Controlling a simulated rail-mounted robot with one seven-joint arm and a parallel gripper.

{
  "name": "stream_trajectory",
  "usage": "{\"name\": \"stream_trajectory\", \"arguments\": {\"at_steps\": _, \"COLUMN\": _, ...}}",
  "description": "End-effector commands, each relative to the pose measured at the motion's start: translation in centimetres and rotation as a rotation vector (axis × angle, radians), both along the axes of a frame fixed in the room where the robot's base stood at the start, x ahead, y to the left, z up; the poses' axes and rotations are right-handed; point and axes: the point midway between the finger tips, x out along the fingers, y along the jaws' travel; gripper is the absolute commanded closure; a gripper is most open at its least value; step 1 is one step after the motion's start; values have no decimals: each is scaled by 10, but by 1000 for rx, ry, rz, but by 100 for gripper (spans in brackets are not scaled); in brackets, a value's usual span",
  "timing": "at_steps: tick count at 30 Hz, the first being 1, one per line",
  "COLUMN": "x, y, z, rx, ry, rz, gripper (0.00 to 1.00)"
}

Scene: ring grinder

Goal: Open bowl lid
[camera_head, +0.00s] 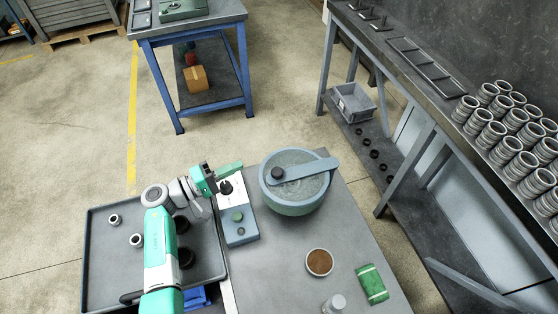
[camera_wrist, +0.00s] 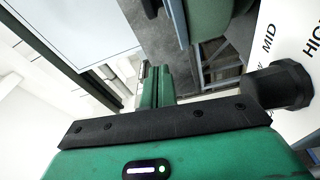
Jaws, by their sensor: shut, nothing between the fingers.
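The grey-green round bowl (camera_head: 293,209) stands on the table. A blue-grey bar (camera_head: 308,168) with a black knob (camera_head: 277,173) lies across its grey round top; I cannot tell whether a clear lid is under it. My gripper (camera_head: 236,167) is left of the bowl, apart from it, above the control panel's far end. Its green fingers are shut and empty; they also show in the wrist view (camera_wrist: 155,84). Part of the bowl (camera_wrist: 208,18) seems to show at the top of the wrist view.
The control box (camera_head: 239,223) has a black dial (camera_head: 226,187), also close beside my gripper in the wrist view (camera_wrist: 284,85). A brown-filled dish (camera_head: 319,262), green packet (camera_head: 372,284) and bottle (camera_head: 334,303) stand in front. A dark tray (camera_head: 100,265) holds several rings.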

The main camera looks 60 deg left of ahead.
Motion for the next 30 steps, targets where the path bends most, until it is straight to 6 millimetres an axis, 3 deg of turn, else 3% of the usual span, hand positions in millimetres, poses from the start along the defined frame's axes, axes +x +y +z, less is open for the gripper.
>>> {"name": "stream_trajectory", "arguments": {"at_steps": 5, "x": 21, "y": 0, "z": 2, "rx": 3, "ry": 3, "rz": -4, "gripper": 100}}
{"name": "stream_trajectory", "arguments": {"at_steps": 16, "x": 102, "y": 3, "z": 5, "rx": 4, "ry": 4, "rz": -5, "gripper": 100}}
{"name": "stream_trajectory", "arguments": {"at_steps": 22, "x": 92, "y": -25, "z": 3, "rx": 2, "ry": 4, "rz": -1, "gripper": 100}}
{"name": "stream_trajectory", "arguments": {"at_steps": 30, "x": 89, "y": -35, "z": 0, "rx": 4, "ry": 4, "rz": -2, "gripper": 100}}
